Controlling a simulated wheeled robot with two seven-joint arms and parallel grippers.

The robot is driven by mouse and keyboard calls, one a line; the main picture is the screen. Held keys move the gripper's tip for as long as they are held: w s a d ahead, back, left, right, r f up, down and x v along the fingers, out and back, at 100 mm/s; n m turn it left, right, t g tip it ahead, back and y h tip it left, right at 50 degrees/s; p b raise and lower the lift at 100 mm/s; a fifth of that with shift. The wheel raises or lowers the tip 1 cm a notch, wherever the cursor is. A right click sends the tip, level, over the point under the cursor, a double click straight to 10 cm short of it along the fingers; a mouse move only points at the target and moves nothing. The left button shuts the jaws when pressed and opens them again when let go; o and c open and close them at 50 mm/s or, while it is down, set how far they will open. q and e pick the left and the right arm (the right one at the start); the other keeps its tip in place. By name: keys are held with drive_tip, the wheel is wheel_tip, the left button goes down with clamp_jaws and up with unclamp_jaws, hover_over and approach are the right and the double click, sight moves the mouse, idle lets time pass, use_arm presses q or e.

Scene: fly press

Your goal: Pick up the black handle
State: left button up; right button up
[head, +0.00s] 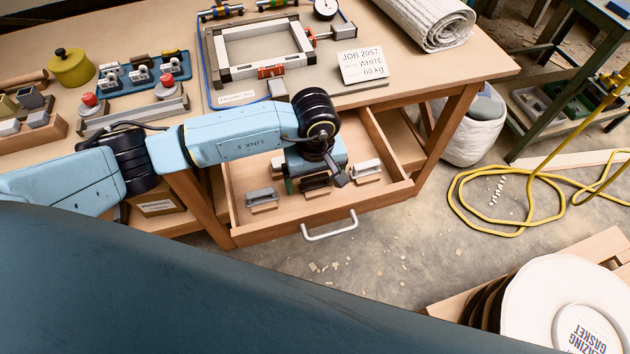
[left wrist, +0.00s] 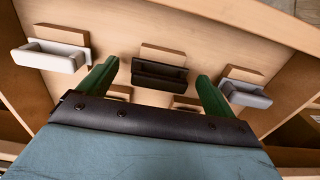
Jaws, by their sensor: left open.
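The black handle (head: 316,184) is in the open wooden drawer (head: 268,232), between a grey handle (head: 262,198) on the left and a white handle (head: 367,170) on the right. Each rests by a small wooden block. In the left wrist view the black handle (left wrist: 160,76) lies between the green fingertips, with the white handle (left wrist: 52,57) left and the grey handle (left wrist: 246,93) right. My left gripper (head: 315,180) is open above the black handle, fingers pointing down. It also shows in the left wrist view (left wrist: 157,70); contact cannot be told. My right gripper is out of view.
The drawer walls surround the handles closely, and a metal pull (head: 330,228) sticks out in front. The workbench top above holds a metal frame (head: 260,73), a job card (head: 362,64) and a rolled mat (head: 425,20). A yellow hose (head: 490,230) lies on the floor at right.

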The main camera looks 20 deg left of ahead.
use_arm(q)
drive_tip(key=c, duration=1)
